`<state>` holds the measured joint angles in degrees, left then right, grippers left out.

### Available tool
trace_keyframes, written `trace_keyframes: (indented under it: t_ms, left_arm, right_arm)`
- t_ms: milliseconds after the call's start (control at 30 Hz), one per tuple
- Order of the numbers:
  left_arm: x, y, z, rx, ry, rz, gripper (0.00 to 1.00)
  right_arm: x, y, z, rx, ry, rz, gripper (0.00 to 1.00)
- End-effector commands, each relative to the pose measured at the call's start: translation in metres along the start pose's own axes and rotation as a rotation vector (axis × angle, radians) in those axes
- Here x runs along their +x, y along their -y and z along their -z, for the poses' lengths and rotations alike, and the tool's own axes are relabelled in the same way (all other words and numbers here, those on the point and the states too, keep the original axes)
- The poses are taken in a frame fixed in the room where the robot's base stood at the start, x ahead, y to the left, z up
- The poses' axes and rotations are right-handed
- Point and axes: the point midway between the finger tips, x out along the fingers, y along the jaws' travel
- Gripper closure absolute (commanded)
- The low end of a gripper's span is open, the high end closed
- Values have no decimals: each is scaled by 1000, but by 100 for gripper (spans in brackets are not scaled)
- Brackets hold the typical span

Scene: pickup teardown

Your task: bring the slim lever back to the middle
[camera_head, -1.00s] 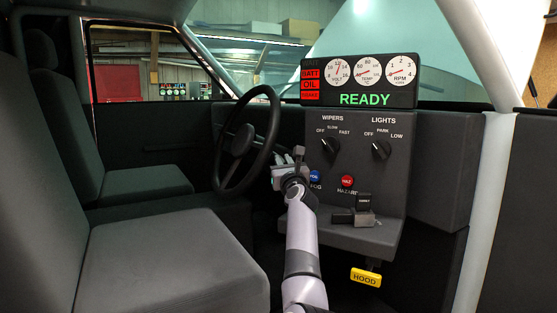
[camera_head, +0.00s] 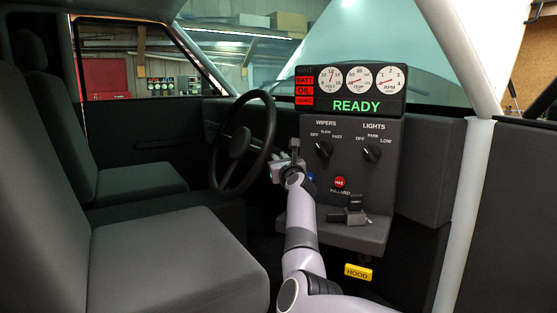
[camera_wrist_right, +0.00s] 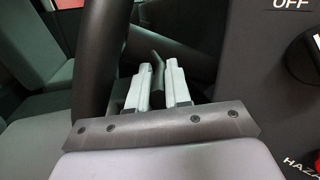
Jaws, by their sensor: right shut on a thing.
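The slim lever (camera_wrist_right: 157,70) is a thin dark bent stalk, seen in the right wrist view between my fingertips. My right gripper (camera_wrist_right: 160,85) is shut on it, with one pale finger on each side. In the head view my right gripper (camera_head: 282,166) is beside the right side of the steering wheel (camera_head: 242,145); the lever is too dark and covered to make out there. The lever's base is hidden behind the fingers. My left gripper is not in view.
The wheel rim also shows close left of the fingers in the wrist view (camera_wrist_right: 98,60). Right of my arm is the dash panel (camera_head: 385,185) with wiper knob (camera_head: 324,149), lights knob (camera_head: 371,153) and red hazard button (camera_head: 340,182). A yellow hood handle (camera_head: 358,271) hangs below.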

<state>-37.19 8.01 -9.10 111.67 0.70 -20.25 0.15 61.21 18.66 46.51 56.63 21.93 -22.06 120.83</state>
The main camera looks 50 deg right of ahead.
Motion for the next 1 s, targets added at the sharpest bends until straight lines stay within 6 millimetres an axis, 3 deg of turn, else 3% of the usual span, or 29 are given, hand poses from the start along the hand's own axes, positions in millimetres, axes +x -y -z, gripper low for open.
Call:
trace_keyframes:
  t_ms: [100,133,200,633,1000]
  left_arm:
    - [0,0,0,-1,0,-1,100]
    - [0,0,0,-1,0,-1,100]
    - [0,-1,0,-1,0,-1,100]
    - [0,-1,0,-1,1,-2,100]
    - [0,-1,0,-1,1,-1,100]
  right_arm:
    - [0,0,-1,3,3,1,100]
    - [0,0,-1,3,3,1,72]
    - [0,0,-1,3,3,1,56]
    - [-4,-1,0,1,2,-1,56]
    - [-37,-1,0,2,3,-1,56]
